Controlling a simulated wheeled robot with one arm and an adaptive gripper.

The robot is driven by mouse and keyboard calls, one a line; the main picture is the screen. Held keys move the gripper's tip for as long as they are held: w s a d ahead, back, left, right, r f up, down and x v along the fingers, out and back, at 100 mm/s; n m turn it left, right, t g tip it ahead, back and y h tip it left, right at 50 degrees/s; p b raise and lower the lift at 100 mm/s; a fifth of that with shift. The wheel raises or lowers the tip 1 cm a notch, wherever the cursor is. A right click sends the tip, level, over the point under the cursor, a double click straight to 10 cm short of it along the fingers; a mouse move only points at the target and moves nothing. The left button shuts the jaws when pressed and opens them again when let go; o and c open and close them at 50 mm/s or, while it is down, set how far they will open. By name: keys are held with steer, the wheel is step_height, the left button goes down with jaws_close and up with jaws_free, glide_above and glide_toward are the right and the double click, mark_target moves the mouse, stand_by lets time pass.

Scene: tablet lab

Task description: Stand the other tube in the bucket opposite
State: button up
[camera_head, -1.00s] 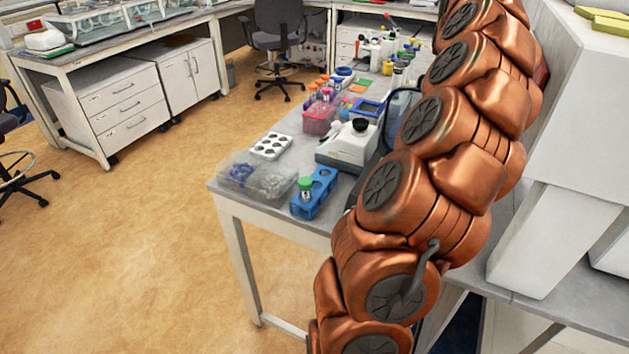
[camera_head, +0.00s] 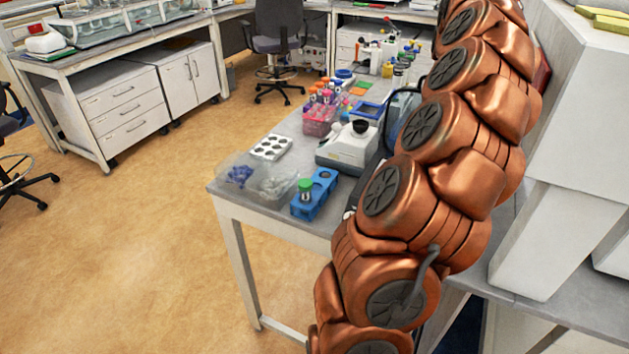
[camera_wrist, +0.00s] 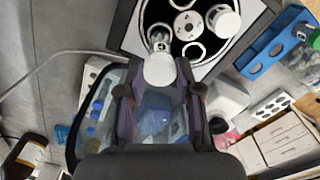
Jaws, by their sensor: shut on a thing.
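In the wrist view my gripper (camera_wrist: 160,82) is shut on a tube with a white cap (camera_wrist: 159,71). The cap faces the camera, and the clear tube body points toward a bucket at the left of the dark centrifuge rotor (camera_wrist: 188,26). I cannot tell how far the tube is inside the bucket. The other white-capped tube (camera_wrist: 223,20) stands in the bucket on the right side of the rotor, across the hub. The other bucket rings (camera_wrist: 193,51) look empty. In the head view my arm hides the gripper, tubes and rotor.
A white device (camera_head: 336,153) stands beside my arm. A blue-lined bag or bin (camera_wrist: 92,125) lies below the gripper.

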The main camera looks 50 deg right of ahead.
steer(key=shift+f+b, duration=2.4)
steer(key=shift+f, duration=0.9)
stand_by(0.5)
steer(key=o, duration=1)
steer(key=shift+r, duration=0.1)
